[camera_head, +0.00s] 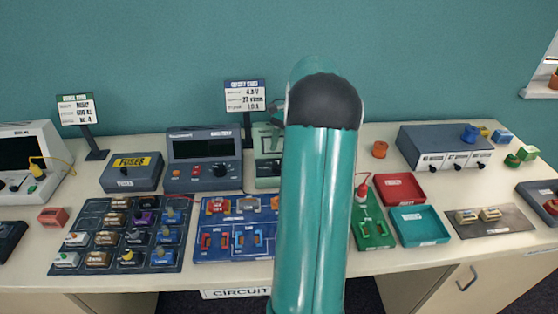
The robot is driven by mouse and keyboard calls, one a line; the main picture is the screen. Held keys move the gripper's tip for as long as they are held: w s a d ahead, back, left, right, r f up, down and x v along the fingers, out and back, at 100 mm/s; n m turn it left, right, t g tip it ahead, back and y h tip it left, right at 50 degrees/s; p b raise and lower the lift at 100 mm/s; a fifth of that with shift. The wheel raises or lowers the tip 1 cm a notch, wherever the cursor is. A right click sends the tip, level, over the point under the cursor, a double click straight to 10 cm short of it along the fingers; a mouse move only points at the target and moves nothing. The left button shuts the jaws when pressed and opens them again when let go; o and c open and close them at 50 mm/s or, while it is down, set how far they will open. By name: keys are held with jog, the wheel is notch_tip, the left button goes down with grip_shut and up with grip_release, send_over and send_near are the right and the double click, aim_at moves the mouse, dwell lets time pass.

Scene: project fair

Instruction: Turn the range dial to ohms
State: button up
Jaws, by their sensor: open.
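A dark grey bench meter (203,184) with a blank display stands at the back of the table, left of my arm. A round dark dial (220,170) sits at the right of its front panel. Its markings are too small to read, so I cannot tell its setting. A pale green instrument (267,170) stands right of the meter and is partly hidden by my arm; any dial on it is hidden. My teal arm rises through the middle of the view, and its dark rounded joint is near the back wall.
A card on a stand (245,97) is behind the instruments. A FUSES box (132,178) is left of the meter. In front lie a dark component board (66,240) and a blue circuit board (225,234). Red (400,188) and teal trays (419,226) are to the right.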

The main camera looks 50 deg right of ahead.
aim_at(279, 165)
jog(key=shift+x, duration=2.25)
jog(key=c, duration=1)
jog(key=shift+n, duration=0.4)
jog(key=n, duration=0.1)
jog(key=n+g, duration=0.1)
jog(key=shift+w+n, duration=0.2)
jog(key=shift+n, duration=0.1)
jog(key=shift+n+g+h, duration=0.4)
jog(key=shift+n+g, duration=0.4)
jog(key=shift+n, duration=1)
